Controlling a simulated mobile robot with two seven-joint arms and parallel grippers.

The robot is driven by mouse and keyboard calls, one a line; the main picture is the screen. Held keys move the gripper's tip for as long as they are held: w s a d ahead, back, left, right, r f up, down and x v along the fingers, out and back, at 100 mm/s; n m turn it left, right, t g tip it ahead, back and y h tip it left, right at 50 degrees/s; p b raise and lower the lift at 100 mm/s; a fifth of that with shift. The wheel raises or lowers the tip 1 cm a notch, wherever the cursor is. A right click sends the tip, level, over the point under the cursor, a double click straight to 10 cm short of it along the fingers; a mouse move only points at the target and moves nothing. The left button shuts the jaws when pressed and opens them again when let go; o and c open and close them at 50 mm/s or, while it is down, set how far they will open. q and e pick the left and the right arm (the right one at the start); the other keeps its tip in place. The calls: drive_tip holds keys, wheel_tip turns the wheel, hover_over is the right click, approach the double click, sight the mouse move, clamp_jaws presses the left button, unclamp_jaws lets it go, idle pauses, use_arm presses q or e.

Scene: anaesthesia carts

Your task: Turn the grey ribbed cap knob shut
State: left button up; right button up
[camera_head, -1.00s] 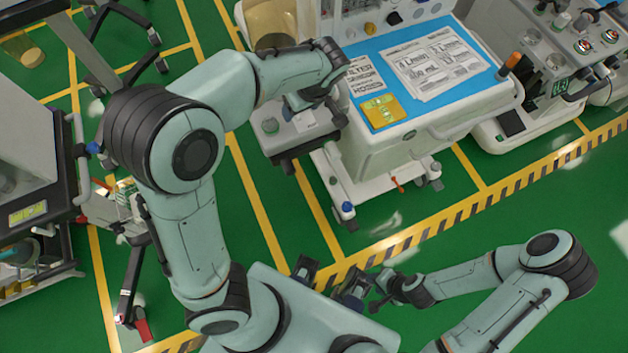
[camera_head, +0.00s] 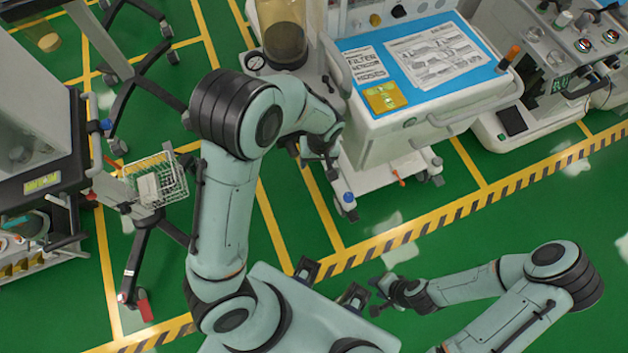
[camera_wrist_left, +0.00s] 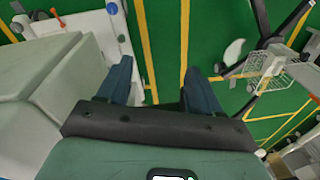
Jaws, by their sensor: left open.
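I cannot make out the grey ribbed cap knob for certain in either view. My left gripper (camera_head: 325,165) is beside the left side of the middle anaesthesia cart (camera_head: 375,145), and my left arm covers part of that side. In the left wrist view its two dark blue fingers (camera_wrist_left: 160,92) are spread apart, with only green floor and a yellow line between them. The pale cart body (camera_wrist_left: 60,85) is to their left. My right gripper (camera_head: 387,293) is low in front of my body, over the floor, its fingers apart and empty.
The middle cart has a blue top (camera_head: 425,58) with printed sheets and a yellow card (camera_head: 385,97). Another cart (camera_head: 545,80) stands right. A wire basket (camera_head: 160,180) on a wheeled stand is left. Floor between is clear.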

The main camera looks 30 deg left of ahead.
use_arm(q)
drive_tip(key=s+d+f+m+h, duration=0.1)
drive_tip(key=s+d+f, duration=0.1)
drive_tip(key=s+f, duration=0.3)
wheel_tip(320, 180, down, 2)
drive_tip(key=shift+f+g+h, duration=0.2)
drive_tip(key=shift+g+h, duration=0.1)
drive_tip(key=shift+g, duration=0.1)
drive_tip(key=shift+s, duration=0.1)
